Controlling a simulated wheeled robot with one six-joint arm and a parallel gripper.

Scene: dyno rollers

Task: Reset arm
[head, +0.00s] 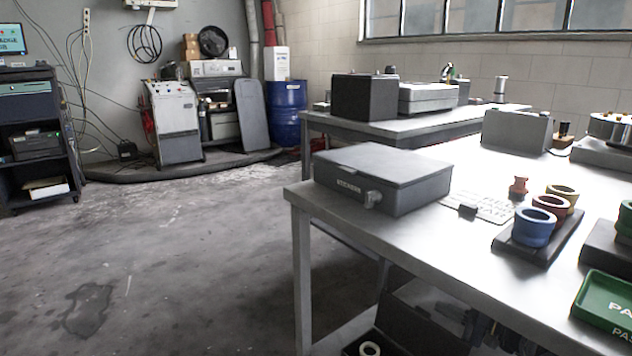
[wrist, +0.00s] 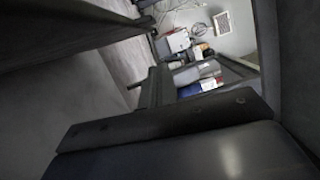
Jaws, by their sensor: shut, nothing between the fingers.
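My gripper (wrist: 155,75) shows in the wrist view as dark fingers standing up from a dark bar with small bolts. The fingers are together, with nothing seen between them. The wrist view is tilted, with the room lying at an angle behind the fingers. No part of my arm shows in the head view, so where the gripper is relative to the workbench (head: 440,255) cannot be told.
The bench bears a closed grey case (head: 385,175), a black holder (head: 540,245) with coloured rings, and a green tray (head: 605,300). A second table (head: 440,125) stands behind. A blue drum (head: 286,112) and machines line the back wall. The left floor (head: 150,270) is clear.

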